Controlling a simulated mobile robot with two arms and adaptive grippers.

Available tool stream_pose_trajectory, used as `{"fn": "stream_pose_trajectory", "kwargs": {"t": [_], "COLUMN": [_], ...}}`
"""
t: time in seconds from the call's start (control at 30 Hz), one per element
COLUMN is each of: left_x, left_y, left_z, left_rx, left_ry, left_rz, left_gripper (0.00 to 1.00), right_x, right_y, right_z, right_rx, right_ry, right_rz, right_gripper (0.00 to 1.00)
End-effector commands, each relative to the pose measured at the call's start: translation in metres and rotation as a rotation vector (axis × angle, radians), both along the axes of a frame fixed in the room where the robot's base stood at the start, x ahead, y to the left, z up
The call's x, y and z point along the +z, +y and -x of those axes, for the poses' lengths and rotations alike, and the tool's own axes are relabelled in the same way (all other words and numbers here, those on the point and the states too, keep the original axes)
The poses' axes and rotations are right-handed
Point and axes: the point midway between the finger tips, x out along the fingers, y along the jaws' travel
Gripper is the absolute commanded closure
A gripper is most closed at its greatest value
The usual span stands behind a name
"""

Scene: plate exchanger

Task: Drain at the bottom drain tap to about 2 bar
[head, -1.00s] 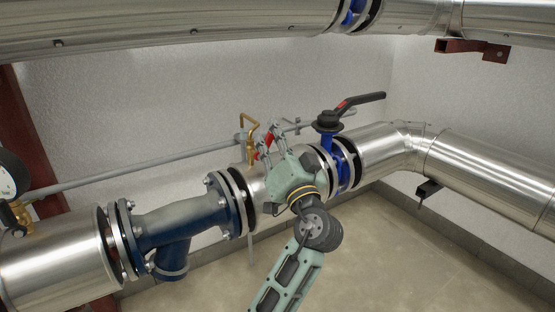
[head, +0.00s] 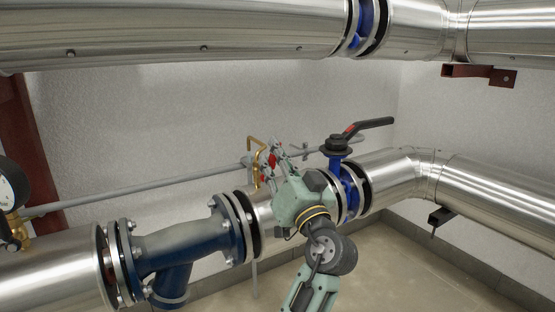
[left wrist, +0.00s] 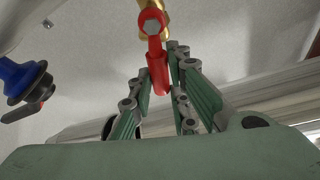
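A brass tap (head: 257,149) with a bent spout stands by the insulated pipe; its red lever (left wrist: 158,62) hangs down in the left wrist view. My left gripper (head: 270,158) is at this lever. In the left wrist view its two fingers (left wrist: 164,75) converge closely on both sides of the lever and appear to touch it. The pressure gauge (head: 8,188) is cut by the left edge of the head view; its reading is not legible. My right gripper is not in view.
A blue valve (head: 350,188) with a black-and-red handle (head: 368,127) is right of my gripper. A dark blue strainer (head: 175,250) is left. A thin grey pipe (head: 140,188) runs behind along the wall. A large metal pipe (head: 200,35) crosses overhead.

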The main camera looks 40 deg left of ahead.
Motion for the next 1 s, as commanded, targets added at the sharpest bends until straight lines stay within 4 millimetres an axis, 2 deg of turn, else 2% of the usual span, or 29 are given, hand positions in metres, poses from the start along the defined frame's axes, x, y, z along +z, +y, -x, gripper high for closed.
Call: {"fn": "stream_pose_trajectory", "kwargs": {"t": [0.03, 0.2, 0.57, 0.67, 1.0], "left_x": [-0.001, 0.0, 0.005, 0.018, 0.081], "left_y": [0.001, 0.0, 0.0, 0.0, 0.0], "left_z": [0.001, 0.0, 0.0, 0.0, 0.0], "left_rx": [0.003, 0.001, 0.0, -0.001, -0.001], "left_ry": [0.001, 0.0, -0.002, -0.005, -0.004], "left_rz": [0.002, 0.001, 0.0, 0.001, 0.002], "left_gripper": [0.79, 0.65, 0.65, 0.65, 0.65], "right_x": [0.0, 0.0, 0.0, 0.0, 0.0], "right_y": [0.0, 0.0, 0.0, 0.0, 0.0], "right_z": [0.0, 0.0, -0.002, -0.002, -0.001], "right_rx": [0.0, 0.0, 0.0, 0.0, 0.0], "right_ry": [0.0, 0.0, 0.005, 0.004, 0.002], "right_rz": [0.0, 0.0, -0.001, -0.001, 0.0], "right_gripper": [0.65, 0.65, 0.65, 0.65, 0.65]}}
